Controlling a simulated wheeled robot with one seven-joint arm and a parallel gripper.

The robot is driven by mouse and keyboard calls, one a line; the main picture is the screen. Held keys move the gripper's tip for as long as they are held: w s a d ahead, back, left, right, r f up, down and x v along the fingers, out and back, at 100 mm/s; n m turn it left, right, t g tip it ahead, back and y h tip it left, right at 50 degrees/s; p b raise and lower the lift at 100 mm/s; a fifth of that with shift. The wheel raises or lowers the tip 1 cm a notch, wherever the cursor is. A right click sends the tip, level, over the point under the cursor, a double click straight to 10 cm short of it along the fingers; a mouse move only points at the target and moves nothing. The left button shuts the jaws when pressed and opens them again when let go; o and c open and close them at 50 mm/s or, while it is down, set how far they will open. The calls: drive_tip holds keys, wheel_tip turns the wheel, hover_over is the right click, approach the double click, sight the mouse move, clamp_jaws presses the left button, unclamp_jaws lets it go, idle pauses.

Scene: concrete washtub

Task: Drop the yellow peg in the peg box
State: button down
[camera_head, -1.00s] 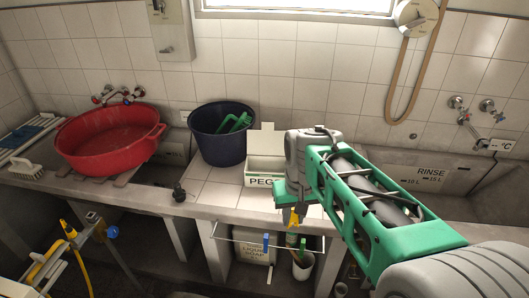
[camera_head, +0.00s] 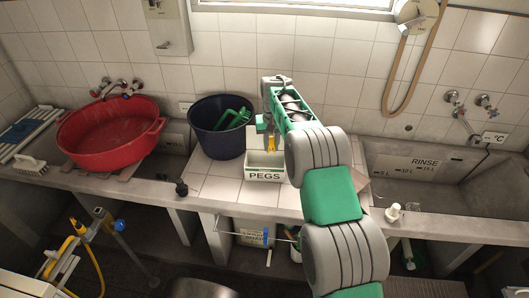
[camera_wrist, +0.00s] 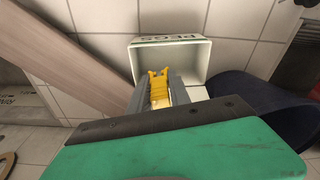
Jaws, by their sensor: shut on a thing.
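The yellow peg (camera_wrist: 159,88) is held between the two grey fingers of my gripper (camera_wrist: 158,97) in the wrist view. It also shows in the head view (camera_head: 271,143), hanging below my gripper (camera_head: 268,135). The peg box (camera_head: 264,176) is white with a green-edged label reading PEGS and stands on the tiled ledge. My gripper is over the box's opening, toward its back. In the wrist view the box (camera_wrist: 203,46) lies just beyond the peg, with its open inside showing. Whether the peg's tip is below the rim cannot be told.
A dark blue bucket (camera_head: 205,142) with green things in it stands left of the box. A red basin (camera_head: 105,143) is farther left. A brown board (camera_wrist: 70,52) lies beside the box in the wrist view. The rinse sink (camera_head: 425,161) is at right.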

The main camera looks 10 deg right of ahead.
sight(270, 156)
drive_tip(key=shift+w+f+p, duration=0.35)
drive_tip(key=shift+w+f, duration=0.8)
drive_tip(key=shift+f, duration=0.05)
drive_tip(key=shift+f+b, duration=1.45)
drive_tip(key=shift+f, duration=1.6)
drive_tip(key=c, duration=1.1)
unclamp_jaws()
drive_tip(key=r, duration=0.2)
drive_tip(key=r+b, duration=0.1)
drive_tip(key=r, duration=0.2)
drive_tip(key=s+r, duration=0.1)
drive_tip(key=r, duration=0.2)
